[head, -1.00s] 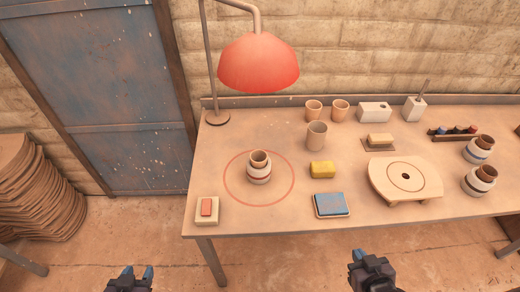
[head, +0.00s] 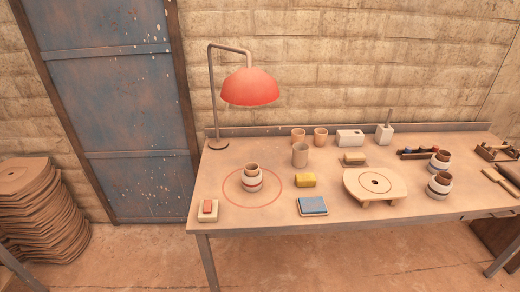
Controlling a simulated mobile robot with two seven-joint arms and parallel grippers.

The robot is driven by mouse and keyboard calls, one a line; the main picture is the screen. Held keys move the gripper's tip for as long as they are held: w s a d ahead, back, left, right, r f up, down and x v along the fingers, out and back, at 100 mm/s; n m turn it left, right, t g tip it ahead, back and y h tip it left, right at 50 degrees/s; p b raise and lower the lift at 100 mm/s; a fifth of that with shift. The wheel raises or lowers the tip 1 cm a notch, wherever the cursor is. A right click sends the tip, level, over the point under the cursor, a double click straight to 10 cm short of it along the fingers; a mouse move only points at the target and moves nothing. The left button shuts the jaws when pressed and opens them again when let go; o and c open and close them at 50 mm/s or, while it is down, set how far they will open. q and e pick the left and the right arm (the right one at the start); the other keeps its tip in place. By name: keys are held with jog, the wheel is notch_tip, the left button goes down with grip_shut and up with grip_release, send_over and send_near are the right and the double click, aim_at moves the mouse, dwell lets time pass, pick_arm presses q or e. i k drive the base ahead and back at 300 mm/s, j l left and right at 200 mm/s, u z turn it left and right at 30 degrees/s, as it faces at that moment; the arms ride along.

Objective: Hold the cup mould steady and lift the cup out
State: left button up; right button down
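The cup mould (head: 251,184) is a squat white pot with a reddish band. It stands upright inside a red circle marked on the table, towards the left end. The brown cup (head: 252,169) sits in it, its rim standing up above the mould's top. Neither of my grippers shows in the head view now, and nothing touches the mould or the cup.
A red lamp (head: 250,88) hangs above and behind the circle. Near it are a small block with a red top (head: 208,210), a yellow sponge (head: 305,180), a blue pad (head: 312,206), a grey-brown beaker (head: 300,155) and a round-topped stand (head: 376,186).

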aim_at(251, 169)
jog(key=k+z, duration=0.1)
jog(key=z, duration=1.15)
jog(key=j+z, duration=0.25)
jog(key=j, duration=1.05)
jog(key=i+j, duration=0.15)
jog(key=j, duration=1)
